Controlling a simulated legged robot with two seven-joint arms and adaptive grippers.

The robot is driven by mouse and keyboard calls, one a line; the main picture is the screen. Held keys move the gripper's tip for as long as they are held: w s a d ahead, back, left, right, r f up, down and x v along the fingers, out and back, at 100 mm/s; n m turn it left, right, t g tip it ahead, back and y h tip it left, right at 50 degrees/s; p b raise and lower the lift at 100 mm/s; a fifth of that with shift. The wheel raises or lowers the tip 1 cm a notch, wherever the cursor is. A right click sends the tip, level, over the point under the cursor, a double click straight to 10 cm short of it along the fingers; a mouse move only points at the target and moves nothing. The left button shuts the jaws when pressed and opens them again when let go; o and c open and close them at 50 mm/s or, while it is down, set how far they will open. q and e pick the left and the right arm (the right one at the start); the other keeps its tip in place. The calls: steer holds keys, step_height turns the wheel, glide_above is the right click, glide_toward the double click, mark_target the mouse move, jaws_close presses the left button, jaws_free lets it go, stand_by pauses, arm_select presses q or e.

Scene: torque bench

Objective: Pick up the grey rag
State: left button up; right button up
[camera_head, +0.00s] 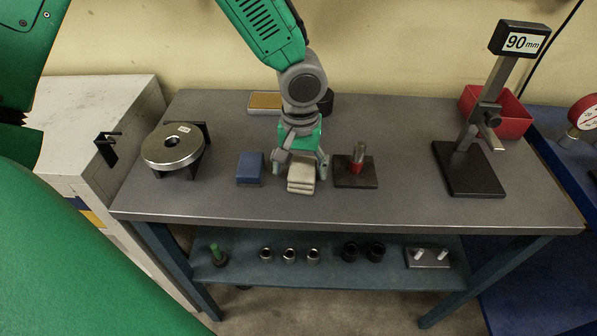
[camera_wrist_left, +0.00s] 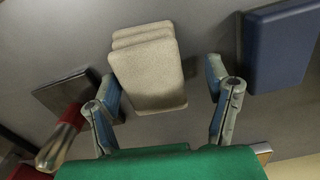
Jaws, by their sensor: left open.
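The grey rag (camera_head: 301,177) is a folded, beige-grey stack lying on the grey bench top, near the middle of the bench. My left gripper (camera_head: 302,172) points down over it, with its fingers spread on either side of the rag. In the left wrist view, the rag (camera_wrist_left: 148,68) sits between and just beyond the two open fingers of the gripper (camera_wrist_left: 162,100). I cannot tell whether a finger touches it. My right gripper is not in view.
A blue block (camera_head: 250,168) lies close left of the rag, and a dark plate with a red-collared post (camera_head: 357,165) stands close right. A gauge stand (camera_head: 469,170) and red bin (camera_head: 508,115) are at the right.

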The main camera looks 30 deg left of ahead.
mark_target(303, 167)
arm_select(q)
steer(key=shift+d+f, duration=0.15)
steer(key=shift+d, duration=1.15)
steer(key=shift+c, duration=1.3)
steer(key=shift+a, duration=0.2)
steer(key=c, duration=0.7)
steer(key=shift+a, duration=0.4)
steer(key=shift+c, duration=1)
steer(key=shift+s+a+f, duration=0.1)
steer(key=shift+s+a, duration=0.05)
steer(key=shift+a, duration=0.45)
steer(key=r, duration=0.6)
steer(key=d+r, duration=0.1)
steer(key=r, duration=0.2)
steer(key=shift+r+p, duration=0.25)
steer(key=shift+p, duration=0.15)
steer(key=shift+w+a+r, duration=0.2)
steer(key=shift+r, duration=0.1)
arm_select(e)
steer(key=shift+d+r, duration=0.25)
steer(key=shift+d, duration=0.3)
